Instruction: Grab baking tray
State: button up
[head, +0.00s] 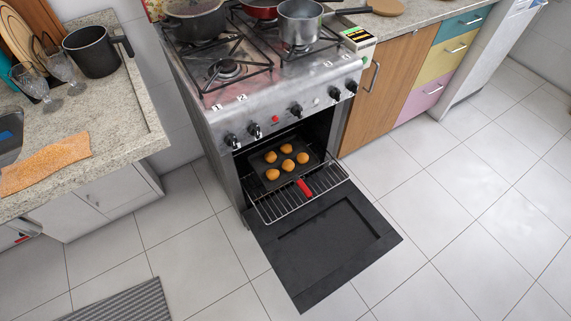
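A dark baking tray (270,177) holding several round golden-brown rolls (287,165) rests on a wire rack (330,178) inside the oven. The oven door (325,245) hangs fully open and lies low above the floor. The rack extends partly out of the oven, with a red piece (304,187) on it at the front edge of the tray. Whether the red piece belongs to the tray is unclear. The back of the tray is in the shade of the oven. My gripper is not in view.
Pots and a saucepan (300,22) stand on the stove top (226,68). A stone counter (100,125) with glasses, a black mug-like pot (92,50) and an orange cloth (45,163) is at left. Tiled floor (440,190) at right is clear. A grey striped mat (125,302) lies at lower left.

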aim_at(282, 162)
jog(key=i+u, duration=0.3)
jog(key=i+l+u, duration=0.2)
jog(key=i+u, duration=0.15)
jog(key=i, duration=0.15)
jog(key=i+l+u, duration=0.3)
jog(key=i, duration=0.1)
